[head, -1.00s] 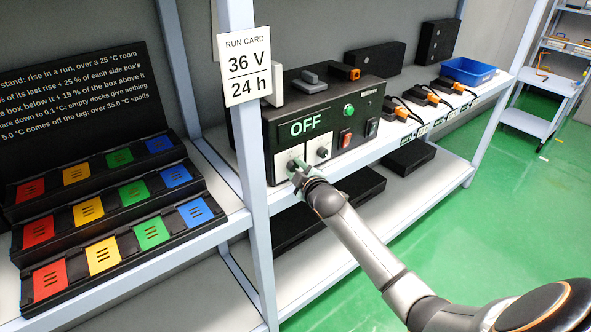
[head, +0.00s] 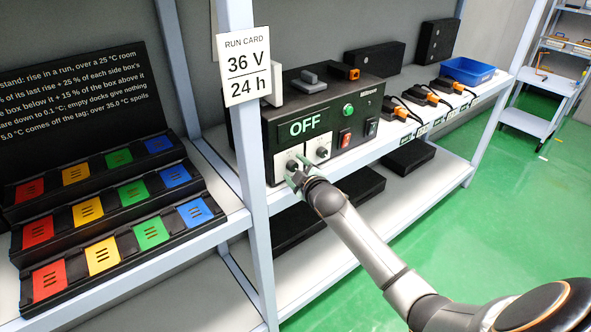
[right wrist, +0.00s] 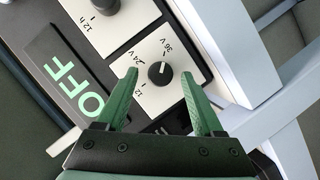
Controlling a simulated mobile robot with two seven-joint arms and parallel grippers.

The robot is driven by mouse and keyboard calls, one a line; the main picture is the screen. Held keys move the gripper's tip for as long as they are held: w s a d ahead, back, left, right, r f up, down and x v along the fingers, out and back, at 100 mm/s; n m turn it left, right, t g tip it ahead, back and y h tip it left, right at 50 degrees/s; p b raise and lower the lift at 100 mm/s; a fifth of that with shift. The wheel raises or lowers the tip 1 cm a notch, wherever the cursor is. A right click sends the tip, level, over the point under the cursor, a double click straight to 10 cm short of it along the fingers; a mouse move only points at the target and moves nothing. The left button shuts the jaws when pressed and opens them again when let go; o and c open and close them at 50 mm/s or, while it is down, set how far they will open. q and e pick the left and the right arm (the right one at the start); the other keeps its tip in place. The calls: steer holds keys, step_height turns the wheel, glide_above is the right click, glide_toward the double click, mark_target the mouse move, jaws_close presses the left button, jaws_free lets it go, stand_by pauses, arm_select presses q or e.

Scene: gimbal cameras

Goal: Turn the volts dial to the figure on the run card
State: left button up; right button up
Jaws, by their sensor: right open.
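The run card (head: 245,64) on the shelf post reads 36 V and 24 h. The black power box (head: 360,101) behind it shows OFF on its display (head: 305,125). The volts dial (right wrist: 160,73) is a black knob on a white plate marked 12, 24 V and 36 V. Its small light mark seems to face the 36 V side. My right gripper (right wrist: 158,78) is open, its green fingers on either side of the dial; contact cannot be told. In the head view my right gripper (head: 296,173) is at the box's lower front. My left gripper is not in view.
A second knob (head: 322,153), marked 12 h in the wrist view, sits beside the volts dial. Red (head: 345,138) and black switches and a green button (head: 348,111) are further right. The shelf post (head: 257,170) stands close to the left of my gripper.

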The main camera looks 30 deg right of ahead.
steer(key=shift+s, duration=0.1)
steer(key=v, duration=1.2)
steer(key=shift+s+b, duration=0.2)
steer(key=shift+b, duration=0.1)
steer(key=s+a+f+m+g+y, duration=0.2)
steer(key=s+a+f+m, duration=0.1)
steer(key=s+a+f, duration=0.6)
steer(key=s+a+f+m+g+y, duration=0.3)
steer(key=s+a+f, duration=0.7)
steer(key=s+f, duration=0.4)
step_height(320, 180, down, 3)
steer(key=shift+r, duration=0.2)
